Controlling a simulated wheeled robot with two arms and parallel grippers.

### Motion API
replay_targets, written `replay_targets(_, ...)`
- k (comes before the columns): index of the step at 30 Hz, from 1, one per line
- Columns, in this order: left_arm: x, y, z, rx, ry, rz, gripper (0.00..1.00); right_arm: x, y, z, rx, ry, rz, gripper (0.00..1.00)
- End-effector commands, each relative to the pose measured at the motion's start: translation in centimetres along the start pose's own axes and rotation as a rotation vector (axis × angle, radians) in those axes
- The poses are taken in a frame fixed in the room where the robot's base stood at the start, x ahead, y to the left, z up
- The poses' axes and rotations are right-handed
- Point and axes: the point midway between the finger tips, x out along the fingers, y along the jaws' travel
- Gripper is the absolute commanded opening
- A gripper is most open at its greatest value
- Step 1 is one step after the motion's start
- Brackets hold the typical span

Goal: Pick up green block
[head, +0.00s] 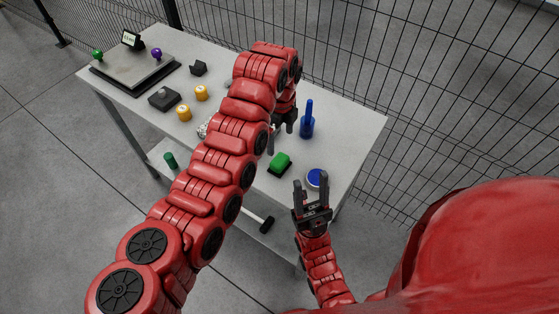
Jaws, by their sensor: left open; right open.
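The green block (281,160) sits on a small black base on the grey table, right of the middle and near the front edge. My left arm reaches over the table from the lower left, and its gripper (282,138) points down just behind the green block. It is open, and the arm partly hides it. My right gripper (311,190) is open and empty near the table's front edge, in front and to the right of the green block. Neither gripper is seen touching the block.
A blue bottle (308,121) and a blue round lid (317,177) stand right of the block. Yellow cylinders (201,93), black blocks (165,98) and a scale-like plate (134,67) are at left. A lower shelf holds a green cylinder (170,160). A mesh fence (420,90) stands behind.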

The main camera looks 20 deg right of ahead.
Motion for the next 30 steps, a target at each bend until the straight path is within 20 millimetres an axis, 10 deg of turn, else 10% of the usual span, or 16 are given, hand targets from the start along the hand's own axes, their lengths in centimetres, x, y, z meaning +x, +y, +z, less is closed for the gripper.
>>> replay_targets(18, 7.8, 0.8, -0.2, 0.001, 0.000, 0.006, 1.00, 5.4, 0.3, -0.9, 0.000, 0.000, 0.000, 0.50)
replay_targets(30, 10.5, 0.5, -0.1, -0.002, -0.002, -0.004, 1.00, 5.2, 0.3, -0.9, 0.000, 0.000, 0.000, 0.50)
